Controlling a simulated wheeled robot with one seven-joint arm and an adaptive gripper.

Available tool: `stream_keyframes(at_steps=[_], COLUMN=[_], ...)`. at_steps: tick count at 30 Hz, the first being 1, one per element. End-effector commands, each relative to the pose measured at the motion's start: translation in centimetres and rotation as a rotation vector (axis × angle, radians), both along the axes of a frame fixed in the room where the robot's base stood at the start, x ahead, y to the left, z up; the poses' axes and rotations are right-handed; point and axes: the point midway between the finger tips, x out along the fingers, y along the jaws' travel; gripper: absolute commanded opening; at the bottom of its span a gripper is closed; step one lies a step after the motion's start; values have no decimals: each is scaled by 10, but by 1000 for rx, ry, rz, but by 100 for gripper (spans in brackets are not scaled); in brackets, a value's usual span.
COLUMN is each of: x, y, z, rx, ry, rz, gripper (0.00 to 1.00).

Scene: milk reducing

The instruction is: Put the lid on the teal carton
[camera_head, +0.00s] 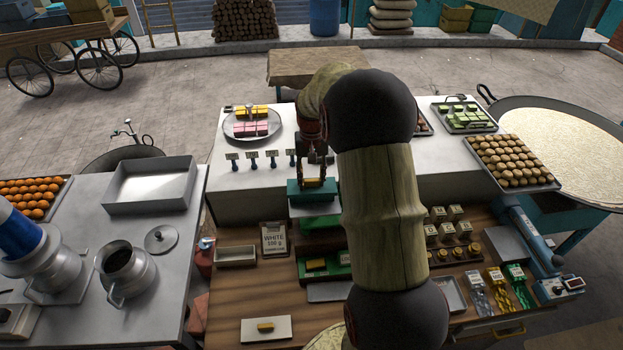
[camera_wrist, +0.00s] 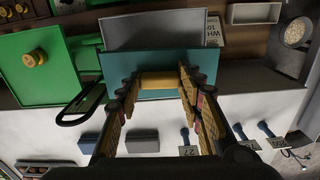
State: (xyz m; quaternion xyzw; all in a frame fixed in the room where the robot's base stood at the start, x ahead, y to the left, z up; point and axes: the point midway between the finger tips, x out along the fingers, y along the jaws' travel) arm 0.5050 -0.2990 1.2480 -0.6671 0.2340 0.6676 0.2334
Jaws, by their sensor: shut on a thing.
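My gripper (camera_head: 314,178) points down over the front edge of the white counter. It is shut on a yellow bar handle (camera_wrist: 158,80), which lies between the fingertips in the wrist view (camera_wrist: 159,82). A teal flat-topped piece (camera_wrist: 128,62) is directly under the handle and looks like the lid. In the head view the teal piece (camera_head: 313,195) shows a front face below its top. I cannot tell where the lid ends and the teal carton begins, or whether they touch. My arm hides the area to the right.
A green container (camera_head: 322,226) stands just in front, with another green one holding yellow pieces (camera_head: 341,270). A pale plate with a yellow handle (camera_head: 280,329) lies on the wooden table.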

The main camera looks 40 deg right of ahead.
Motion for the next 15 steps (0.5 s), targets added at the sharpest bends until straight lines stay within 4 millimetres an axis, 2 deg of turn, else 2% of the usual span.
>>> stream_keyframes(at_steps=[5, 6, 15], x=[0, 0, 0], y=[0, 0, 0], z=[0, 0, 0], rx=[0, 0, 0], ry=[0, 0, 0], rz=[0, 0, 0], gripper=[27, 38, 55])
